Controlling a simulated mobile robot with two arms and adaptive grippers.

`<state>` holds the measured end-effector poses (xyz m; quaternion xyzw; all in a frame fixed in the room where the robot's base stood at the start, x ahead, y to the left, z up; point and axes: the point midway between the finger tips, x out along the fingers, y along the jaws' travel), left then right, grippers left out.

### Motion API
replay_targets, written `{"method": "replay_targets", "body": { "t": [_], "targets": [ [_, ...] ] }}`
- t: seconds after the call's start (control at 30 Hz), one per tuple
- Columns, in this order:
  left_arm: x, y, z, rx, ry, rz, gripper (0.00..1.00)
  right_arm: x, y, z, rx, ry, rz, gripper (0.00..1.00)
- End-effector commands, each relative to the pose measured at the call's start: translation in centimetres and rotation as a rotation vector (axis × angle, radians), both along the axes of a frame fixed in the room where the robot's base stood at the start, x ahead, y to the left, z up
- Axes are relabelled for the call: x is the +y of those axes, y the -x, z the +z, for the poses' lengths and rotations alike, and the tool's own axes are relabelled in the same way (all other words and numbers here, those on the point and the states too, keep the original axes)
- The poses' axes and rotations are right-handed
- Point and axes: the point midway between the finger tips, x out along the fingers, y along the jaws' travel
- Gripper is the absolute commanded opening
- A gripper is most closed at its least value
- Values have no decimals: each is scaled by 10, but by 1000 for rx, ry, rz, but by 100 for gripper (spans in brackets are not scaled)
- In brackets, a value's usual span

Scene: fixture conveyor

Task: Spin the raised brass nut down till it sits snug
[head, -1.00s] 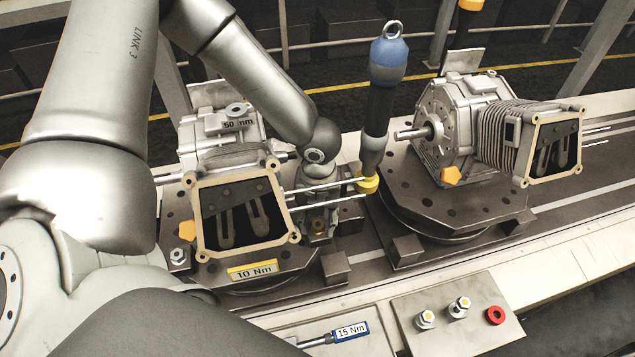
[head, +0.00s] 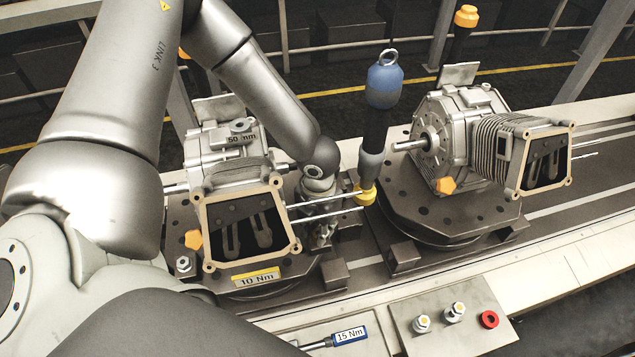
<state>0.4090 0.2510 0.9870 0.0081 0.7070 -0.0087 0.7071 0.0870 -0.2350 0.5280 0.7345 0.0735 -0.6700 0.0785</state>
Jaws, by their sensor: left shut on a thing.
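My left gripper (head: 322,238) points down beside the left motor unit (head: 245,228), behind its two thin rods. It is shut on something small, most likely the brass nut. The nut and the stud under it are hidden by the fingers and rods, so its height above its seat cannot be told. My right gripper is not in view.
A hanging tool (head: 376,125) with a blue top and yellow tip is close right of the gripper. A second motor unit (head: 445,140) stands on the right fixture. In front are a 15 Nm screwdriver (head: 345,336) and a panel (head: 467,338) with a red button (head: 489,320).

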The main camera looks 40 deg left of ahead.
Motion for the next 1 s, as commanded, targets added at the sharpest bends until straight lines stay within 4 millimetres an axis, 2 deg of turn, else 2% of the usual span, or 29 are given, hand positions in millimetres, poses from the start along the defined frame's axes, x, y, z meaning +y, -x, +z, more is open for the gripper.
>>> {"method": "replay_targets", "body": {
  "t": [0.2,0.3,0.77,0.8,0.87,1.0],
  "targets": [
    [0,0,0,1,-1,-248,0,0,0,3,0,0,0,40],
    [0,0,-1,1,0,-319,0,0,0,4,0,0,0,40],
    [0,0,-1,0,1,-347,0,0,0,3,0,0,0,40],
    [0,0,-1,0,1,-346,28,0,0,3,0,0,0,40],
    [0,0,-1,0,1,-346,35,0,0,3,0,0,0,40],
    [0,0,-1,0,0,-346,36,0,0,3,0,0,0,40]
  ]
}}
